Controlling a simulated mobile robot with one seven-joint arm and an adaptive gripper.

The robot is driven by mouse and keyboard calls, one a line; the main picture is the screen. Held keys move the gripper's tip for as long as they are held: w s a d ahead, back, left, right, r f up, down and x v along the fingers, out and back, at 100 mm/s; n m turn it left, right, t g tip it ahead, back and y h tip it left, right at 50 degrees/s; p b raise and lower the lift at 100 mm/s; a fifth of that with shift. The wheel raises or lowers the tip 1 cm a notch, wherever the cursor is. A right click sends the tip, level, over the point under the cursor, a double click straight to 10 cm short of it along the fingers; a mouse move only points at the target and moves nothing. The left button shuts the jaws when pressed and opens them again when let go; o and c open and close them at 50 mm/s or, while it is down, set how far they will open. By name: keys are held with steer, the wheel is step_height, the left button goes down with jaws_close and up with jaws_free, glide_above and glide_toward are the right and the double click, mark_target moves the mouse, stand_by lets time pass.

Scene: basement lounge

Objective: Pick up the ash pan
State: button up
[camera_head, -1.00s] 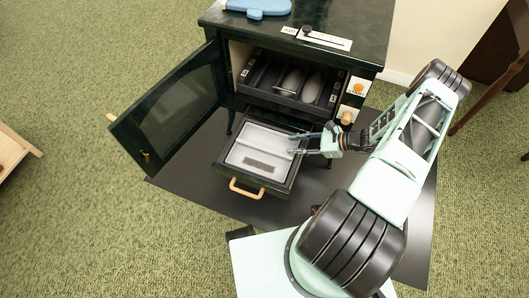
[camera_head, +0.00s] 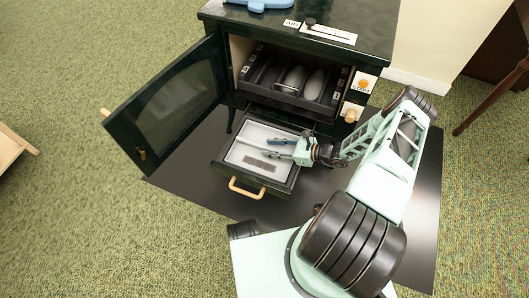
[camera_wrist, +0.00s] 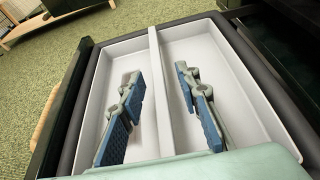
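The ash pan (camera_head: 243,151) is a pale grey-white shallow tray inside the pulled-out lower drawer (camera_head: 225,174) of a dark green stove. In the wrist view the ash pan (camera_wrist: 219,58) has a raised bar (camera_wrist: 155,50) running along its middle. My gripper (camera_head: 268,148) is over the pan, reaching in from the right. In the wrist view my gripper (camera_wrist: 159,75) is open, with one blue-padded finger on each side of the bar. A gap shows between each finger and the bar. I cannot tell whether the fingertips touch the pan's floor.
The stove door (camera_head: 168,108) stands open at the left. An upper compartment (camera_head: 290,82) holds grey rounded pieces above the drawer. The drawer has a wooden handle (camera_head: 246,190). A dark floor plate (camera_head: 205,160) lies beneath.

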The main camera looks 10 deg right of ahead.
mark_target(267, 147)
steer(key=x, duration=0.3)
steer(key=shift+s+a+f+b, duration=0.15)
steer(key=shift+a+b, duration=0.05)
steer(key=shift+b, duration=0.15)
jaws_close()
